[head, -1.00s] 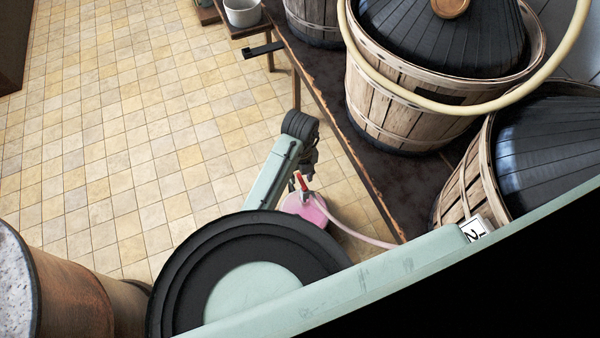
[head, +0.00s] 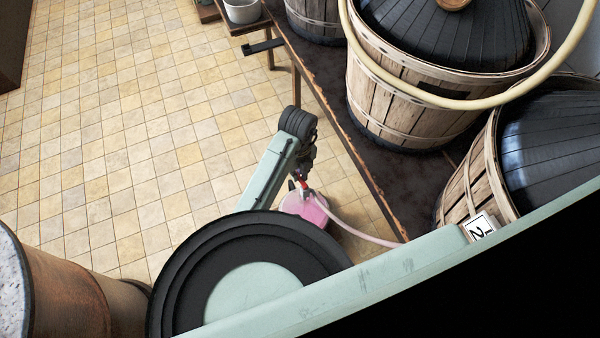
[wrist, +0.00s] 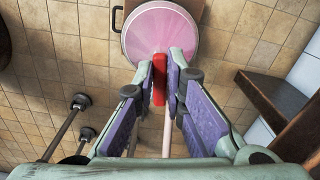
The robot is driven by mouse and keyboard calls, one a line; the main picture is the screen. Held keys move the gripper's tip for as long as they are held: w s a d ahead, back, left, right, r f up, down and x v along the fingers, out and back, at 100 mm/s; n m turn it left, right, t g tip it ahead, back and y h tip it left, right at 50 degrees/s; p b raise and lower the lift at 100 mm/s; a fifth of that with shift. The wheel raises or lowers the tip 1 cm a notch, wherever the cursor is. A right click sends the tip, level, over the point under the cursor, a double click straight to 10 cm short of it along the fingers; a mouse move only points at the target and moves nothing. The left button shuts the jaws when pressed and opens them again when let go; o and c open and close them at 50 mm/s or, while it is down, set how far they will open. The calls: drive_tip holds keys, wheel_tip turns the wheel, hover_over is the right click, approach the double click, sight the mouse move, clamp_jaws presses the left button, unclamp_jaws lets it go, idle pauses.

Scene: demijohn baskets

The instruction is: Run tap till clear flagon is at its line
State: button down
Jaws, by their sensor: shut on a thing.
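The clear flagon (head: 308,212) holds pink liquid and stands low beside the bench, half hidden behind my arm. In the wrist view the flagon (wrist: 160,32) appears as a round pink shape just beyond my fingertips. Its line and exact liquid level cannot be made out. The red tap handle (wrist: 159,88) is between my fingertips. My gripper (wrist: 161,82) is shut on it; in the head view the gripper (head: 303,180) is small and partly hidden. A pink-filled hose (head: 352,231) runs from the tap toward the bench.
Wicker-and-wood baskets with dark demijohns (head: 430,95) stand on the dark bench (head: 345,150) at right. A cream hose (head: 455,103) loops over one. A number 2 tag (head: 479,228) marks another. A rusty barrel (head: 75,295) stands lower left. The tiled floor (head: 130,130) is open at left.

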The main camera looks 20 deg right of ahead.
drive_tip(key=shift+a+f+n+b, duration=0.2)
drive_tip(key=shift+a+n+b, duration=0.15)
drive_tip(key=shift+n+b, duration=0.5)
drive_tip(key=shift+s+a+r+n, duration=0.1)
drive_tip(key=shift+s+r+n, duration=0.1)
drive_tip(key=shift+n, duration=0.35)
drive_tip(key=c, duration=1.6)
unclamp_jaws()
drive_tip(key=shift+c, duration=0.2)
drive_tip(key=shift+r, duration=0.1)
wheel_tip(320, 180, up, 12)
drive_tip(key=shift+w, duration=0.1)
